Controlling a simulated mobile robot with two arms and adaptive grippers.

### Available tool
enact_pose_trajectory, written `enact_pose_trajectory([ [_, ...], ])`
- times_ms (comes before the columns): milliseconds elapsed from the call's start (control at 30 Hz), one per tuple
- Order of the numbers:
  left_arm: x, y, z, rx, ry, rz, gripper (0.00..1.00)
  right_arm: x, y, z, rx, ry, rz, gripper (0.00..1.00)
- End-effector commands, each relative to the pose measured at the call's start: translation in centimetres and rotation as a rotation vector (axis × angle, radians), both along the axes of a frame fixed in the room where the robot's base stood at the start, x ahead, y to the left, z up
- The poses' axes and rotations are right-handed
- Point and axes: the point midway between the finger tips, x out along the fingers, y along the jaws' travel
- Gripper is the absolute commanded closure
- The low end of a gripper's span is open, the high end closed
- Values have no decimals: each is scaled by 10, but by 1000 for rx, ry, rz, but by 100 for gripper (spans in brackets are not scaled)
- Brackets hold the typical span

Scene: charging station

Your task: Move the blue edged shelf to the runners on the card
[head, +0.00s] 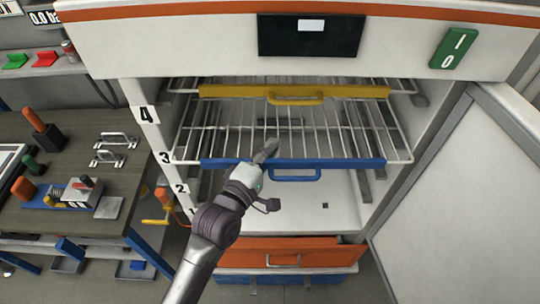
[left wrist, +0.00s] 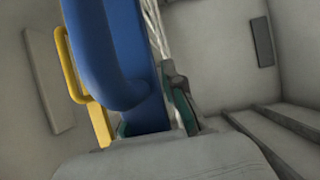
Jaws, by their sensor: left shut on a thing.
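The blue edged shelf (head: 225,163) is a wire rack with a blue front bar and a blue handle (head: 297,178). It lies roughly level inside the open white cabinet, its front left corner beside the label 3 (head: 165,157). My left gripper (head: 266,150) is shut on its blue front bar, left of the handle. In the left wrist view the blue bar (left wrist: 135,60) runs between my left gripper's green-edged fingers (left wrist: 152,118). The runners at the shelf's sides are mostly hard to make out. I cannot read any card. My right gripper is not in view.
A yellow edged shelf (head: 230,91) sits just above, near label 4 (head: 146,114). Below the blue edged shelf is open space above the cabinet floor (head: 310,205). The cabinet door (head: 465,200) stands open at right. A tool bench (head: 85,160) is at left.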

Motion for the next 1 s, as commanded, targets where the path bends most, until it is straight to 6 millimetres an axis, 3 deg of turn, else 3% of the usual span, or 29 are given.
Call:
enact_pose_trajectory([
  [1000,80,0,1,-3,-9,1,100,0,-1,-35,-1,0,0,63],
])
